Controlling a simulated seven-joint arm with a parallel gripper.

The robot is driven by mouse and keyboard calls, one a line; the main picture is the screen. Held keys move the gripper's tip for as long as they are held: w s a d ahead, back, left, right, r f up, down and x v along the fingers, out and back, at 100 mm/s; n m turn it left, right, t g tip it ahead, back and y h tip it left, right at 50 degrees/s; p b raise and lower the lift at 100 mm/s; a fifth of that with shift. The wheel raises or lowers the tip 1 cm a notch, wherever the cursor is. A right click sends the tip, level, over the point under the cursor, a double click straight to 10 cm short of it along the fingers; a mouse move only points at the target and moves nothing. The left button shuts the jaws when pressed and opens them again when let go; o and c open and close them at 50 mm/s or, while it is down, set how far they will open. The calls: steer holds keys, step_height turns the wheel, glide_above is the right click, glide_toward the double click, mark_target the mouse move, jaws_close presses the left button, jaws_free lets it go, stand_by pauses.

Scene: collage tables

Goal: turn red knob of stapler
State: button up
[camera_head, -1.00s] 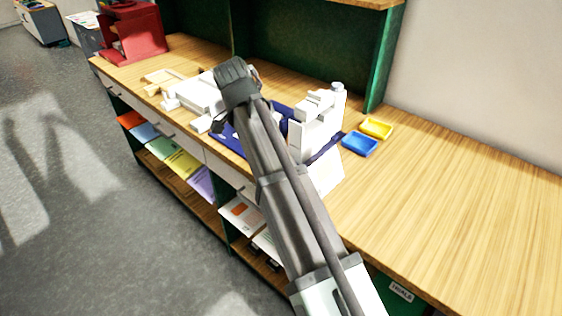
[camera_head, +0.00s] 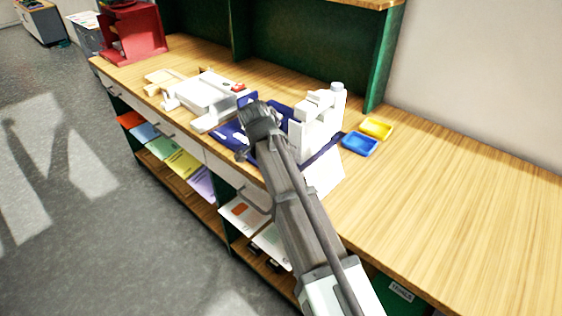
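A white flat machine (camera_head: 203,96) lies on the wooden table left of my gripper, and a small red part (camera_head: 238,87) shows at its back right corner. A taller white machine (camera_head: 318,122) stands upright on a dark blue mat (camera_head: 228,133) to the right of my gripper. I cannot tell for sure which of the two is the stapler. My gripper (camera_head: 243,154) hangs over the blue mat between them, near the table's front edge. The hand and wrist hide most of its fingers, so its opening and any contact are hidden.
A yellow tray (camera_head: 376,128) and a blue tray (camera_head: 360,144) sit right of the tall machine. A red stand (camera_head: 135,35) is at the far left end. The wooden table (camera_head: 470,190) is clear on the right. Green shelf panels (camera_head: 310,45) rise behind.

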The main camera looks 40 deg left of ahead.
steer(key=shift+c, duration=0.3)
steer(key=c, duration=1)
steer(key=shift+o, duration=0.2)
steer(key=shift+d+n, duration=0.1)
steer(key=shift+n, duration=0.3)
steer(key=n, duration=0.1)
steer(key=n+y, duration=0.1)
steer(key=n, duration=0.1)
steer(key=n+y, duration=0.1)
steer(key=shift+d+n, duration=0.25)
steer(key=shift+n, duration=0.05)
steer(key=n+y, duration=0.1)
steer(key=n, duration=0.1)
steer(key=n+g, duration=0.1)
steer(key=n, duration=0.2)
steer(key=shift+w+y, duration=0.1)
steer(key=shift+y, duration=0.3)
steer(key=shift+n+g, duration=0.3)
steer(key=shift+n, duration=0.1)
